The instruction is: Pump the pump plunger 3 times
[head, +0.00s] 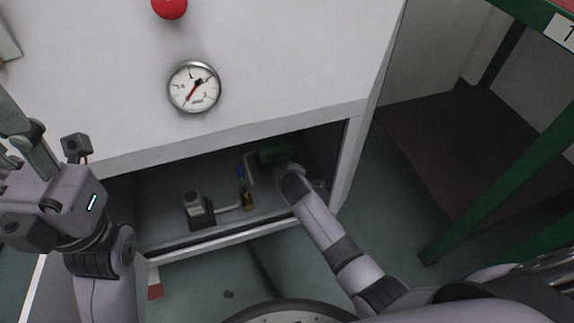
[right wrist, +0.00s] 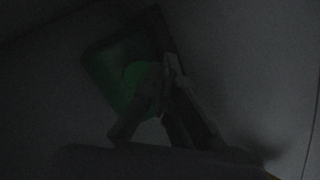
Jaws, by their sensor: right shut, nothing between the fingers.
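My right arm reaches into the low, open compartment of the white cabinet, and its gripper (head: 290,172) is beside a dark green part (head: 270,150). In the dark right wrist view, my right gripper (right wrist: 166,72) is shut and empty, with its fingertips in front of or against the green part (right wrist: 118,75). I cannot tell whether they touch. A pump plunger cannot be clearly made out; the gripper and the dark hide details around the green part. My left gripper (head: 22,130) is at the left edge, in front of the cabinet, and its opening is unclear.
A small grey device (head: 195,208) and a brass fitting with a blue top (head: 246,192) stand in the compartment. Above are a round gauge (head: 194,87) and a red knob (head: 170,7). A green metal frame (head: 495,195) stands at the right.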

